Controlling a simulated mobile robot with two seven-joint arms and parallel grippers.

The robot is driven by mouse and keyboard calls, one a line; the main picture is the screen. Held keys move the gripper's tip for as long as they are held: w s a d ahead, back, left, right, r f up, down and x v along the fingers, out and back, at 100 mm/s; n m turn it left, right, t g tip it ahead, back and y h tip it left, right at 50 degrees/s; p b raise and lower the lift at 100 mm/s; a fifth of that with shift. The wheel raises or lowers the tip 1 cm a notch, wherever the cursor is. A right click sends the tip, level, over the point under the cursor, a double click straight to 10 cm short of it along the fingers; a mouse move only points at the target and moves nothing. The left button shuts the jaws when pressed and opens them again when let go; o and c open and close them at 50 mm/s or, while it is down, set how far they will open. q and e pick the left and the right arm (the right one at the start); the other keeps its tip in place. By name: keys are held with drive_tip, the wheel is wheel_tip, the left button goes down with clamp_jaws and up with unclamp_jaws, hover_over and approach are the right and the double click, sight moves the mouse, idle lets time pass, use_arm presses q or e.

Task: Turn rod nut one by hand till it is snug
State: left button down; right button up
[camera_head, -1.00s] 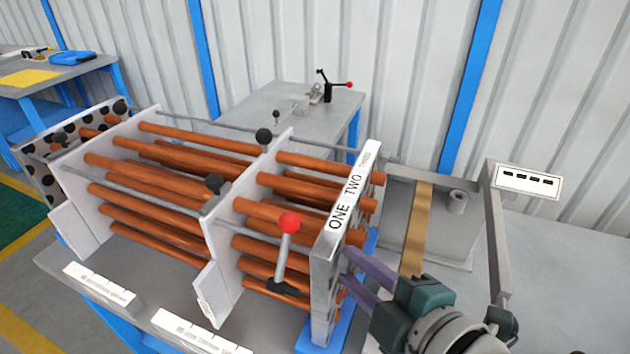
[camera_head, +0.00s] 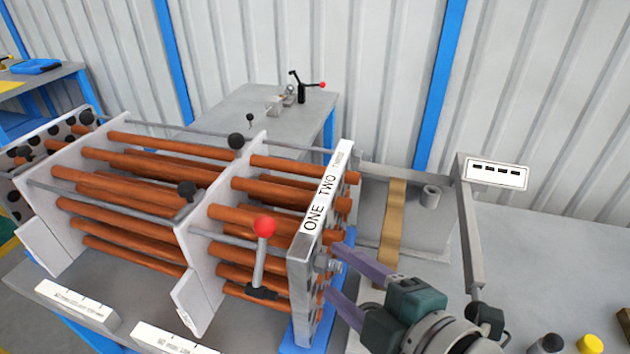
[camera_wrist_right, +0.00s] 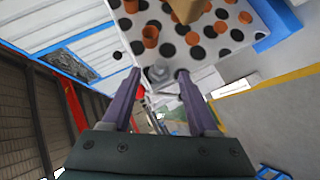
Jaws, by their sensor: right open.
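The grey rod nut (camera_head: 331,266) sits on the outer face of the end plate (camera_head: 300,265), below the word ONE. In the right wrist view the nut (camera_wrist_right: 159,73) shows between the two purple fingertips. My right gripper (camera_head: 332,270) is open, its fingers either side of the nut from the right. I cannot tell whether a finger touches it. The wrist view also shows the gripper (camera_wrist_right: 158,72) and the plate's dark holes and copper tube ends. My left gripper is not in view.
Copper tubes (camera_head: 150,195) run through white baffles (camera_head: 195,250). A label post (camera_head: 497,174) rises at right, with a grey roll (camera_head: 430,196) and tan strip (camera_head: 393,225) nearby. The bench at far right has free room.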

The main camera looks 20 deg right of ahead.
drive_tip(key=v, duration=0.8)
drive_tip(key=shift+d+r, duration=0.1)
drive_tip(key=shift+r, duration=0.05)
drive_tip(key=s+d+r+m+g+h, duration=0.35)
drive_tip(key=s+m+g, duration=0.65)
drive_tip(key=m, duration=0.4)
wheel_tip(320, 180, up, 30)
drive_tip(key=p, duration=3.1)
drive_tip(key=shift+d+r, duration=0.2)
drive_tip(key=shift+d, duration=0.2)
drive_tip(key=shift+s, duration=0.15)
